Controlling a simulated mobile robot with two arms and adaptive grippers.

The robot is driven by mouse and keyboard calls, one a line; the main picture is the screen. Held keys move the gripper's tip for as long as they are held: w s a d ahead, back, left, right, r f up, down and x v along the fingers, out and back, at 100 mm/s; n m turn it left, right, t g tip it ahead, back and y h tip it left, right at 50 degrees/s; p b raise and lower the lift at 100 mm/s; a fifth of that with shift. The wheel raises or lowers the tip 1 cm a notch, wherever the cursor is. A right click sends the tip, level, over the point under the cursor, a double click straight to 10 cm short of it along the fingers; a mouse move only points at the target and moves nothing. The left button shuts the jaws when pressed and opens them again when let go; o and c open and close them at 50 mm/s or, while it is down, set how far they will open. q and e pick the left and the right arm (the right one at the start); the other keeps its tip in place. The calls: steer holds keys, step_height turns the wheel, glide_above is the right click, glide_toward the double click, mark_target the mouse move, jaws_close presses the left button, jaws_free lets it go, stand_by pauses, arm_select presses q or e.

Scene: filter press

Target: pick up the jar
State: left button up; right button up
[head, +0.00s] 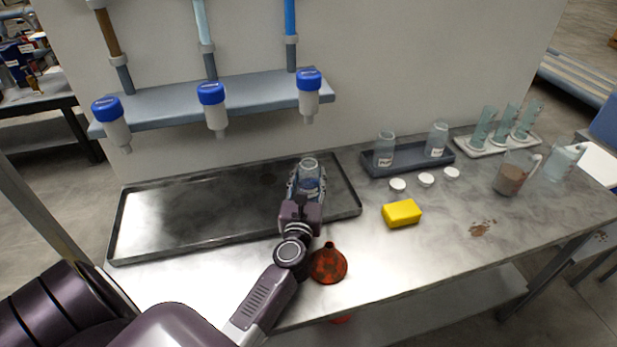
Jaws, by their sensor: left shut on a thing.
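A clear glass jar (309,171) is at the right end of the large dark tray (150,228). My left gripper (306,186) comes in from the front and is shut on this jar, with its fingers on either side. The jar looks upright and its mouth faces up. Its lower part is hidden by my gripper, so I cannot tell whether it touches the tray. Two more clear jars, one on the left (384,148) and one on the right (436,140), stand in a smaller dark tray (411,161). My right gripper is not in view.
An orange-red funnel (328,266) lies close beside my left wrist. A yellow sponge (401,213), white lids (426,180), a beaker of brown stuff (511,176) and a cylinder rack (497,146) are to the right. A shelf with blue-capped nozzles (211,94) overhangs the large tray.

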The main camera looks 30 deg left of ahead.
arm_select(q)
steer(key=shift+r+p, duration=0.65)
steer(key=shift+r, duration=0.8)
steer(key=b+v, duration=0.4)
steer(key=v, duration=1.4)
steer(key=shift+r+b, duration=0.2)
steer(key=shift+b, duration=0.1)
steer(key=shift+s+r, duration=0.1)
